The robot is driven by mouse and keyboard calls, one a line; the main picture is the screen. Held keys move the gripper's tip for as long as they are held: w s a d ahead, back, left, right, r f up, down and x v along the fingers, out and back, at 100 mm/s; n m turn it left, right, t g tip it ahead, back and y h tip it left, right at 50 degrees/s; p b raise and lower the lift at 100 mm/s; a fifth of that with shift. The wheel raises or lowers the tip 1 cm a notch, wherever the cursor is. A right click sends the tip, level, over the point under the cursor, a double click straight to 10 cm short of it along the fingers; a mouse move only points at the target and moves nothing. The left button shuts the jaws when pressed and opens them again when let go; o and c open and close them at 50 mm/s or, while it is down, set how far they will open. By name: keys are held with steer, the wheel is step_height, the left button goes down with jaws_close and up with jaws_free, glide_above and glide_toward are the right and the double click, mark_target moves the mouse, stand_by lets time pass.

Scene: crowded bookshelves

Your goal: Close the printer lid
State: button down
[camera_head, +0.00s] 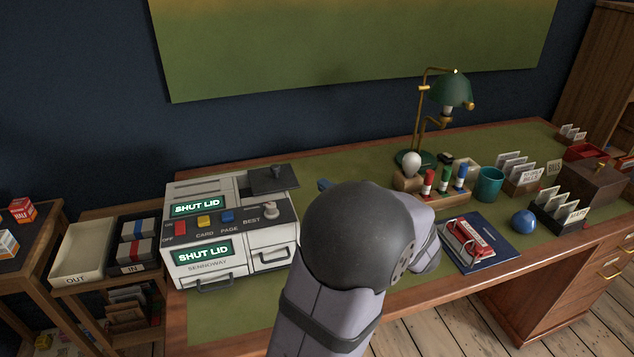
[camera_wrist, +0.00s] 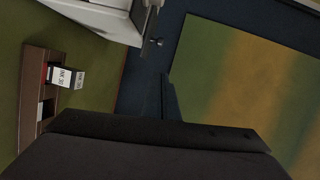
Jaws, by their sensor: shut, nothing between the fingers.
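The white printer (camera_head: 221,262) stands on the left part of the desk, and both of its green displays read SHUT LID. A dark grey panel with a small knob, apparently the lid (camera_head: 286,182), is at its top right back; I cannot tell its exact angle. In the wrist view, part of the white printer (camera_wrist: 100,14) shows at the top left. My gripper (camera_wrist: 168,98) is shut and empty, its dark fingers pointing up in that view, apart from the printer. In the head view my arm hides most of the gripper, right of the printer.
A green lamp (camera_head: 447,92), a teal cup (camera_head: 488,183) and a stapler on a blue book (camera_head: 490,262) stand right of my arm. Bare desktop (camera_head: 215,322) lies before the printer.

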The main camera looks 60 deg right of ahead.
mark_target(294, 180)
steer(key=d+f+y+p, duration=0.3)
steer(key=d+f+p, duration=0.15)
steer(key=p, duration=1.25)
steer(key=shift+w+d+r+n+t+y+p, duration=0.25)
steer(key=shift+w+n+p, duration=0.65)
steer(key=shift+w, duration=1.2)
steer(key=shift+w+r+n+t+y+p, duration=0.35)
steer(key=shift+w+r+p, duration=0.25)
steer(key=shift+w+p, duration=1.1)
steer(key=shift+w+d+r+n+t+y+p, duration=0.2)
steer(key=shift+w+r+n+y+p, duration=0.4)
steer(key=shift+w, duration=1.85)
steer(key=shift+f, duration=0.25)
